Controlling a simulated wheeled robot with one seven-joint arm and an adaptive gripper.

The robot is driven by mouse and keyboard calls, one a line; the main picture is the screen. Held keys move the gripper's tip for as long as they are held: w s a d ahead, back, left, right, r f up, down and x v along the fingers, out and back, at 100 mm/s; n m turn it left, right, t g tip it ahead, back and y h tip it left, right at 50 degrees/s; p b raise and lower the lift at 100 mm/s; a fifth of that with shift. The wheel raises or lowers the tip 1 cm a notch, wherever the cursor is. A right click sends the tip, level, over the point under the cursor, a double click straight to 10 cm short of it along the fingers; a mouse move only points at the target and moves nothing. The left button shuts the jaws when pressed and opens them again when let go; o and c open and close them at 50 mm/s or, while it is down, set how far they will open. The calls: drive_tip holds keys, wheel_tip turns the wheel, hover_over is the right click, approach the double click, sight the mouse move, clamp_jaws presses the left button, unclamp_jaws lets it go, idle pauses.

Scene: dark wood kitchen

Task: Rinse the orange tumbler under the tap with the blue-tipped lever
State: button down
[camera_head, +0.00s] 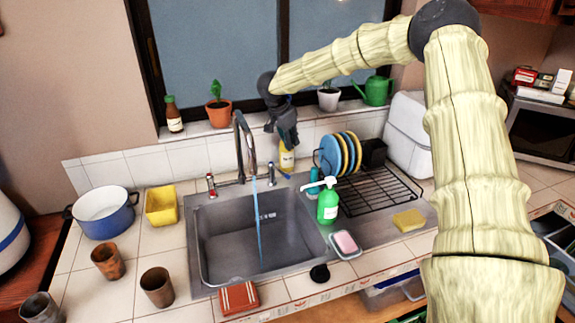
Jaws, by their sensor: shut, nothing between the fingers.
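The orange tumbler (108,262) stands upright on the tiled counter, left of the sink. The tap (240,130) has a red-tipped lever (211,185) on its left and a blue-tipped lever (271,174) on its right. A blue stream of water (257,215) falls from the spout into the grey sink (215,250). My gripper (288,142) is shut and empty, above and behind the blue-tipped lever and in front of a yellow bottle. It is far from the tumbler, and its fingers are dark and small in this view.
A brown tumbler (157,288) and a grey tumbler (41,308) stand near the orange one. A blue pot (104,215) and yellow tub (161,207) are behind them. A green soap bottle (328,205), soap dish (345,246) and dish rack (385,190) lie right of the sink.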

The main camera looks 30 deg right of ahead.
sight(278, 171)
wheel_tip(278, 171, down, 9)
drive_tip(key=p, duration=0.6)
drive_tip(key=shift+s+a, duration=0.2)
drive_tip(key=shift+a, duration=0.1)
drive_tip(key=shift+f, duration=0.1)
